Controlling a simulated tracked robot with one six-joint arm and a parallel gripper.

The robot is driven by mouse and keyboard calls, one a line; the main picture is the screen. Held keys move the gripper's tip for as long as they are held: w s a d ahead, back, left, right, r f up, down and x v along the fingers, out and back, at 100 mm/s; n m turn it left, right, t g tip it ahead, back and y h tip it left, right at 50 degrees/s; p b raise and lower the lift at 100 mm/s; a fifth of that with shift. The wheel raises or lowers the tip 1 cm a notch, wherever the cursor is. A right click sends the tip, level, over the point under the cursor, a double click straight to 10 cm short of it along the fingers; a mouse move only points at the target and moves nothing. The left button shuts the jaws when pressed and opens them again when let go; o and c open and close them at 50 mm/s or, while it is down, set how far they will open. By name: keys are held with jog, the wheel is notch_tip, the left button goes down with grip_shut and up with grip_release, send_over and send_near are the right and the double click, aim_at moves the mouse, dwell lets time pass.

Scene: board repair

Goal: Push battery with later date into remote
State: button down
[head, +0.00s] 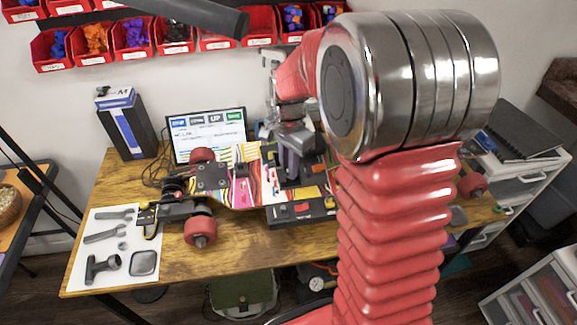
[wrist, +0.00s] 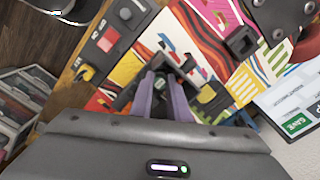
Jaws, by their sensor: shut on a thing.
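My gripper (head: 291,178) is over the right part of the colourful skateboard deck in the head view. In the wrist view my gripper (wrist: 160,72) has its two purple-grey fingers close together with dark tips. It is shut on a small dark thing (wrist: 160,84) between the fingers, mostly hidden, and I cannot tell if it is a battery. A dark box (head: 302,210) with red and grey controls lies at the board's front edge; it also shows in the wrist view (wrist: 125,20). I cannot tell whether it is the remote. No battery date is readable.
The skateboard (head: 243,190) with red wheels (head: 200,231) lies across the wooden table (head: 180,259). A screen (head: 208,133) stands behind it, and a blue and black box (head: 126,124) at back left. Tools lie on a white mat (head: 89,258) at left. Red bins (head: 95,41) line the wall.

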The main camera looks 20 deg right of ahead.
jog(key=shift+f, duration=0.95)
dwell(2.0)
jog(key=c, duration=1.7)
grip_release()
jog(key=shift+s, duration=0.1)
jog(key=shift+o, duration=0.6)
jog(key=shift+f, duration=0.1)
jog(key=shift+o, duration=0.2)
jog(key=shift+r, duration=0.35)
jog(key=shift+r, duration=0.35)
jog(key=shift+r, duration=1.05)
jog(key=shift+r, duration=2.9)
